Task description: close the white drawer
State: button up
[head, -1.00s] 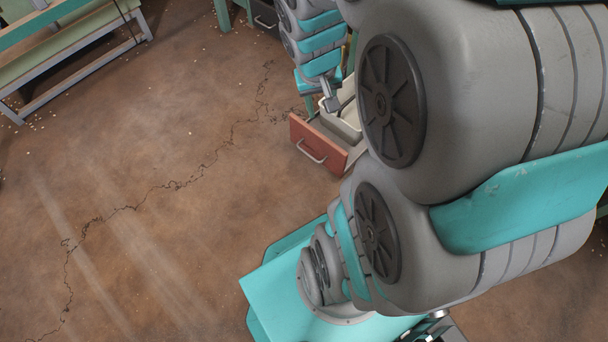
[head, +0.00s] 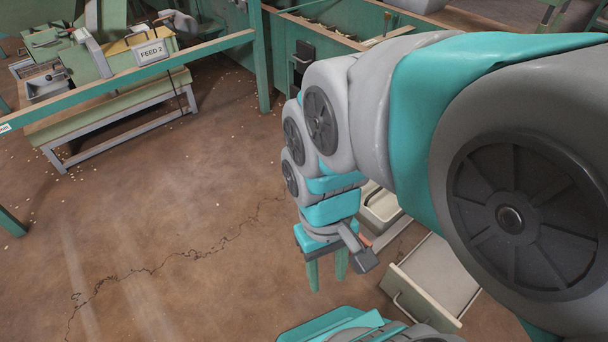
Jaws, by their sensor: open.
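The white drawer (head: 423,299) stands pulled open at the lower right, with a pale front, a metal handle on it and an inside that looks empty. Part of it is hidden behind my arm. My gripper (head: 327,279) is open and empty, its two teal fingers pointing down. It hangs left of the white drawer in the picture, apart from the drawer's front.
Another open drawer holding a pale tray (head: 380,208) lies just behind my gripper, its reddish front mostly hidden. A bench marked FEED 2 (head: 152,50) stands at the upper left.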

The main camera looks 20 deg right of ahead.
aim_at(431, 286)
jog(key=k+z, duration=0.15)
jog(key=z, duration=0.35)
jog(key=k+z, duration=0.15)
jog(key=z, duration=0.3)
jog(key=k+l+z, duration=0.15)
jog(key=z, duration=0.35)
jog(key=k+j+u, duration=0.2)
jog(key=k, duration=0.5)
jog(key=l, duration=0.1)
